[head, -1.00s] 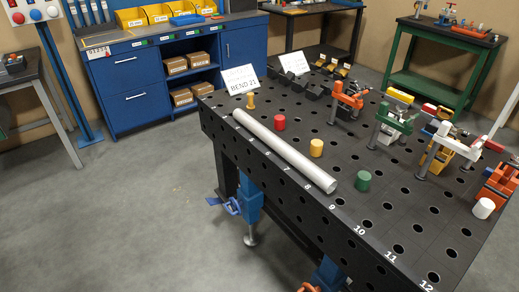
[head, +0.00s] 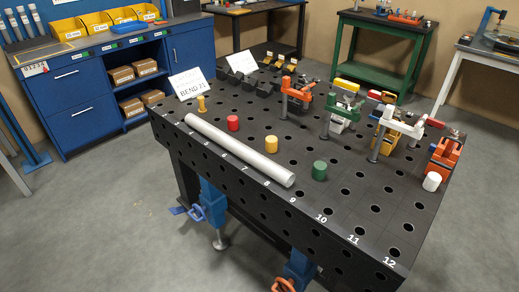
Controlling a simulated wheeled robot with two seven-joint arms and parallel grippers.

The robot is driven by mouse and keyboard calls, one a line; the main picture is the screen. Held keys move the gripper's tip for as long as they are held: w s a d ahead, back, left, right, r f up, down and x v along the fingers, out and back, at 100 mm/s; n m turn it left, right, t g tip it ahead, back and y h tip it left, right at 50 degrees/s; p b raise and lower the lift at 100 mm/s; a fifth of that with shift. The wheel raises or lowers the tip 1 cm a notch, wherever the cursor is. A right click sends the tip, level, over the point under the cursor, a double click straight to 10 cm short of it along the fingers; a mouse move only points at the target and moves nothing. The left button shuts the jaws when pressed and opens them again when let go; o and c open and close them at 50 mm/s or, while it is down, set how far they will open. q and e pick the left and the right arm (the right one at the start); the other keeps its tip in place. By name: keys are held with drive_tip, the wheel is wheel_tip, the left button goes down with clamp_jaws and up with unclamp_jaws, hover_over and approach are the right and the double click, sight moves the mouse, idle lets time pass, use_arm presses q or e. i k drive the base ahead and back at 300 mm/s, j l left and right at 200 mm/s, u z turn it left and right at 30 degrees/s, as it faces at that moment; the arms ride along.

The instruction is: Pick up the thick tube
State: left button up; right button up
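The thick tube (head: 238,150) is a long, straight, light grey cylinder. It lies along the front left edge of the black perforated table (head: 335,205), beside the row of painted numbers. Its near end is by the 8 and 9, and its far end is near a small yellow-orange peg (head: 201,104). Nothing touches it from above. Neither of my grippers shows in the head view.
Red (head: 233,123), yellow (head: 271,145), green (head: 319,171) and white (head: 432,181) cylinders stand on the table behind the tube. Several clamps (head: 340,112) stand farther back. A "BEND 21" sign (head: 189,84) is at the far left corner. Floor (head: 90,225) left of the table is clear.

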sight(285, 177)
drive_tip(key=i+j+z, duration=0.5)
drive_tip(key=j, duration=0.4)
drive_tip(key=i+j+z, duration=0.15)
drive_tip(key=i+j, duration=0.15)
drive_tip(key=i+j+z, duration=0.2)
drive_tip(key=j, duration=0.15)
drive_tip(key=j+z, duration=0.15)
drive_tip(key=j, duration=0.25)
drive_tip(key=i, duration=0.05)
